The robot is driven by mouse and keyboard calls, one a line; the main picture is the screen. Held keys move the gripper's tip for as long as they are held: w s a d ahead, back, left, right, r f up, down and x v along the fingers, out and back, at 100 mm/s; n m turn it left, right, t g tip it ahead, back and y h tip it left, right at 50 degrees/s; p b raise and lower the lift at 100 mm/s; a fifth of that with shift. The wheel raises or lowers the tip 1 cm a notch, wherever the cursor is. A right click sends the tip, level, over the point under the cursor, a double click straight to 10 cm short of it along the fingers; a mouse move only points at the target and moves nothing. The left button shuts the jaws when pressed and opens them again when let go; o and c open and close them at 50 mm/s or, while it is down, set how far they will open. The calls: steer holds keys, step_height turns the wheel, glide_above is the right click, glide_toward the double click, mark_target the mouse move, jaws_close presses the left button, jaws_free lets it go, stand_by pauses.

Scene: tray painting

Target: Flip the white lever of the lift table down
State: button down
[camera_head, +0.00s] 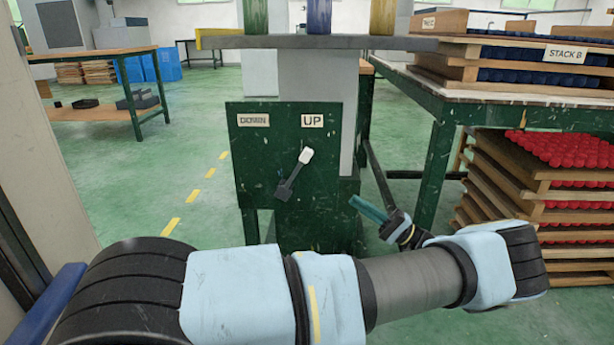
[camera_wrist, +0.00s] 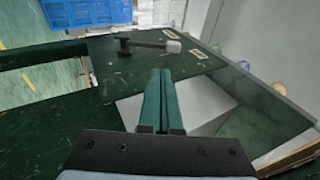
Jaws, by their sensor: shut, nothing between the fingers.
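The lift table's green control panel (camera_head: 258,180) faces me in the head view. The lever has a white tip (camera_head: 306,155) and a dark grey arm. The tip points up and slightly right, under the UP label (camera_head: 312,121); the DOWN label (camera_head: 253,120) is to its left. In the wrist view the white tip (camera_wrist: 173,46) lies beyond my fingers. My gripper (camera_head: 355,201) has teal fingers pressed together with nothing between them. It is right of and below the lever, apart from it. The closed fingers also show in the wrist view (camera_wrist: 160,75).
The grey lift table top (camera_head: 320,42) carries several coloured cylinders. The floor left of the panel is clear.

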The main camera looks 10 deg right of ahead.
mark_target(313, 173)
steer(key=shift+a+r, duration=0.1)
steer(key=b+x, duration=0.1)
steer(key=x, duration=1.2)
steer(key=shift+w+a+b, duration=0.15)
steer(key=shift+a+b, duration=0.15)
steer(key=shift+a, duration=0.1)
steer(key=shift+r, duration=0.15)
